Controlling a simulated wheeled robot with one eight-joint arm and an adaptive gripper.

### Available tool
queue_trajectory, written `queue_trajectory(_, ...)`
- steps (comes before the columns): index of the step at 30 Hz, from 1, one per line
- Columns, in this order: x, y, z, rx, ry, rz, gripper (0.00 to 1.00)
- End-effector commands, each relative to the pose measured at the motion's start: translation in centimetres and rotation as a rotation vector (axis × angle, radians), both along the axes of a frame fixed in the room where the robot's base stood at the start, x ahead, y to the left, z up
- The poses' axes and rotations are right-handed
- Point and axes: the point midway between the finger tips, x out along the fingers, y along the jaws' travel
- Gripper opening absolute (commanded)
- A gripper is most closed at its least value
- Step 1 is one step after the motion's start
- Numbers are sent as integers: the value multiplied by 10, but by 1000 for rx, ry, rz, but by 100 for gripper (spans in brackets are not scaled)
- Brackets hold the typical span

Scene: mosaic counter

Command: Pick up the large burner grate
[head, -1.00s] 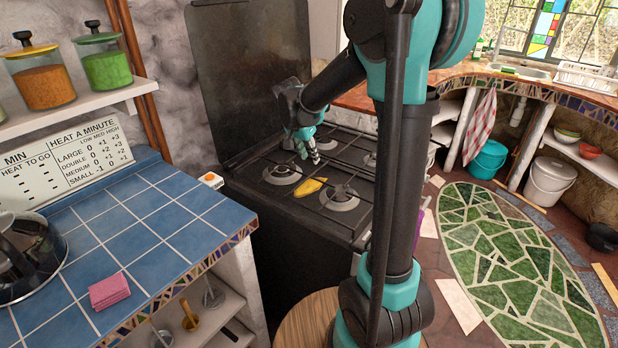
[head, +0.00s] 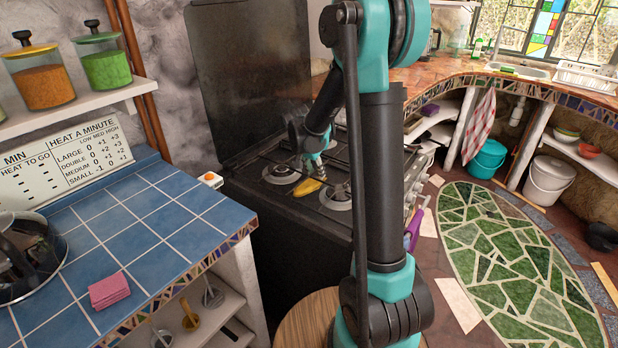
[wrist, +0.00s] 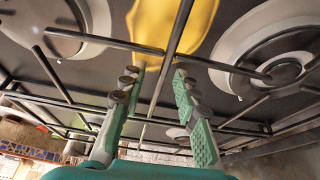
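The large burner grate is a frame of thin dark bars over the stove's burners; it shows in the wrist view (wrist: 165,70) and partly in the head view (head: 270,157). My gripper (head: 315,174) is low over the stove top, among the bars. In the wrist view my gripper (wrist: 160,75) has its two teal fingers apart, with one long bar running between them. Gaps show on both sides of that bar, so I see no firm hold. My arm hides the right part of the grate in the head view.
A yellow object (head: 307,187) lies between the front burners, close to my fingertips. The stove's raised dark lid (head: 255,75) stands behind. A blue tiled counter (head: 150,215) is at the left. The floor by the green mosaic (head: 500,240) is open.

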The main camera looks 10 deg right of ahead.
Motion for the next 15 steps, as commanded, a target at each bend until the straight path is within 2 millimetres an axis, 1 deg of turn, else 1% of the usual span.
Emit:
queue_trajectory(2,0,0,0,0,0,0,31)
queue_trajectory(5,0,0,0,0,0,0,20)
queue_trajectory(9,0,0,0,0,0,0,2)
queue_trajectory(10,0,0,0,0,0,0,0)
queue_trajectory(15,0,0,0,0,0,0,0)
